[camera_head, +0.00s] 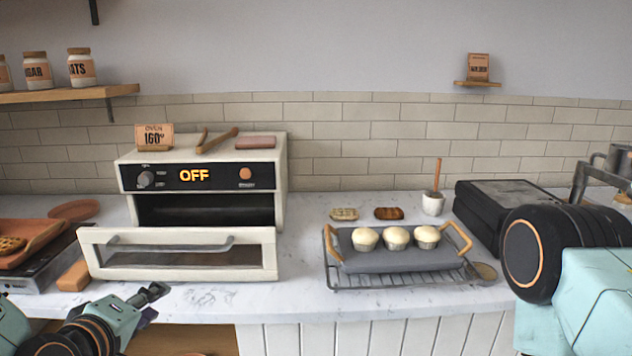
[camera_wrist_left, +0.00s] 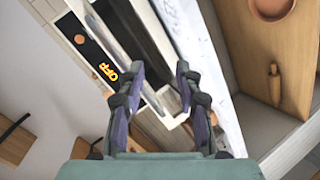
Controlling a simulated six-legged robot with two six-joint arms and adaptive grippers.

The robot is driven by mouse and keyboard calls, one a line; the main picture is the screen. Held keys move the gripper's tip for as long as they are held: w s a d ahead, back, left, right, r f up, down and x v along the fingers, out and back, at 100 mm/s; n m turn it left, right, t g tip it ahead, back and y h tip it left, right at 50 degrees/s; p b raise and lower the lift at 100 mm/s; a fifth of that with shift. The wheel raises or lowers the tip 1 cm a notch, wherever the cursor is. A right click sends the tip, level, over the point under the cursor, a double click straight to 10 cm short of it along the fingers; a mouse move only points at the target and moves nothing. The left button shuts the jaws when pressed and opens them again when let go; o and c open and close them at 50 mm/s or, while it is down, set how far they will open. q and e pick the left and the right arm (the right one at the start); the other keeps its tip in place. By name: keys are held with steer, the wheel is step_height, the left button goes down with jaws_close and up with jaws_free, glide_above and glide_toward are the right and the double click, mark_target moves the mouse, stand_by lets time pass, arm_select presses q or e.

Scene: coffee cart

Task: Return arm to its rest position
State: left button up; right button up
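My left gripper (camera_head: 150,292) is low at the left in the head view, in front of the counter edge and below the oven door. In the left wrist view its two fingers (camera_wrist_left: 160,72) stand apart with nothing between them. My left arm comes in from the lower left corner. My right arm's teal and black links fill the lower right of the head view; its gripper does not show. The white oven (camera_head: 133,178) reads OFF, and its door (camera_head: 97,250) is lowered open. The oven also shows in the left wrist view (camera_wrist_left: 92,48).
A grey tray (camera_head: 385,262) with three muffins sits on a wire rack (camera_head: 345,283) on the marble counter (camera_head: 300,300). A black appliance (camera_head: 500,195) stands behind my right arm. Counter between oven and rack is clear.

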arm_select(q)
steer(key=s+d+f+m+g, duration=0.2)
steer(key=s+f+m+g, duration=0.3)
steer(key=s+f, duration=0.55)
steer(key=s+d+f+m+g, duration=0.2)
steer(key=s+f+m+g, duration=0.45)
steer(key=f, duration=0.75)
steer(key=s+f+g, duration=0.1)
steer(key=s+f, duration=0.2)
steer(key=s, duration=0.3)
steer(key=s+f+g+b, duration=0.1)
steer(key=s+f, duration=0.2)
steer(key=s, duration=0.4)
steer(key=shift+d, duration=0.2)
steer(key=shift+w+d+r+m, duration=0.1)
steer(key=shift+w+d+m, duration=0.05)
steer(key=shift+m, duration=0.2)
